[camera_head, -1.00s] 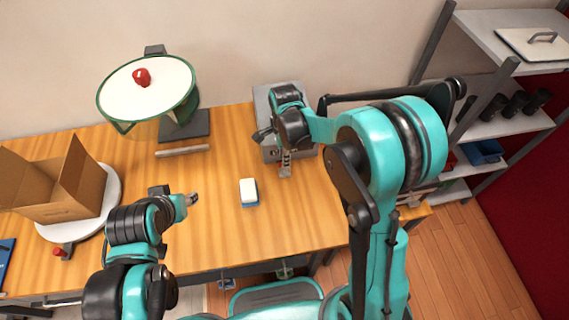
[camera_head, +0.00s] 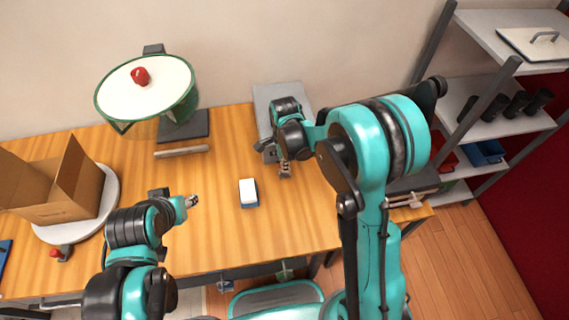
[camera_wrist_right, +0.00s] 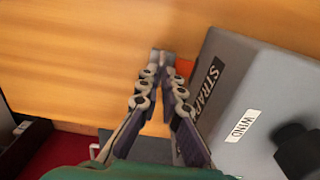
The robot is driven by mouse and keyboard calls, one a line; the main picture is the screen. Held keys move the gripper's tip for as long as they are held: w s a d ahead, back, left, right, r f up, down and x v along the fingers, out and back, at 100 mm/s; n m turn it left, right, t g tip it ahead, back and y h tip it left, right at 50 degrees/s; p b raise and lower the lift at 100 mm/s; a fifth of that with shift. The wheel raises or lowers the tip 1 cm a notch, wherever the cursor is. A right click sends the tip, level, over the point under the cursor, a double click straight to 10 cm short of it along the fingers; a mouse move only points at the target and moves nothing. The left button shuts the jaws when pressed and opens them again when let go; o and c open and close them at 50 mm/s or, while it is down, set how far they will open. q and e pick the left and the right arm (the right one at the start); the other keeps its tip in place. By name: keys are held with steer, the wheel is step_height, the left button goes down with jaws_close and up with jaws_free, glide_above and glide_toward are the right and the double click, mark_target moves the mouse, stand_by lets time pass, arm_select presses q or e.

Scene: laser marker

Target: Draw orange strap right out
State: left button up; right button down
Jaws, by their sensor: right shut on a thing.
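The orange strap (camera_wrist_right: 185,66) shows as a small patch beside the fingertips in the right wrist view, at the edge of a grey box (camera_wrist_right: 245,80). The box has labels reading STRAP and WIND. In the head view the box (camera_head: 283,93) stands at the back of the table, partly hidden by my right arm. My right gripper (camera_wrist_right: 162,62) is shut on the strap just off the box's side; it also shows in the head view (camera_head: 285,170). Most of the strap is hidden. My left gripper (camera_head: 192,201) hangs over the table, away from the box; its jaws are too small to read.
A white and blue block (camera_head: 249,193) lies on the wooden table (camera_head: 215,235) between my arms. A green-rimmed bowl-like device (camera_head: 150,95) stands at the back left. An open cardboard box (camera_head: 60,195) is at the left. Shelves (camera_head: 505,125) stand at the right.

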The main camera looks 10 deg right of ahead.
steer(key=s, duration=2.1)
steer(key=shift+s+b, duration=0.2)
steer(key=shift+b, duration=0.1)
steer(key=shift+s, duration=0.15)
steer(key=c, duration=1.8)
jaws_free()
steer(key=shift+s, duration=0.1)
steer(key=shift+c, duration=0.2)
steer(key=shift+o, duration=0.7)
steer(key=shift+r, duration=0.45)
step_height(320, 180, up, 11)
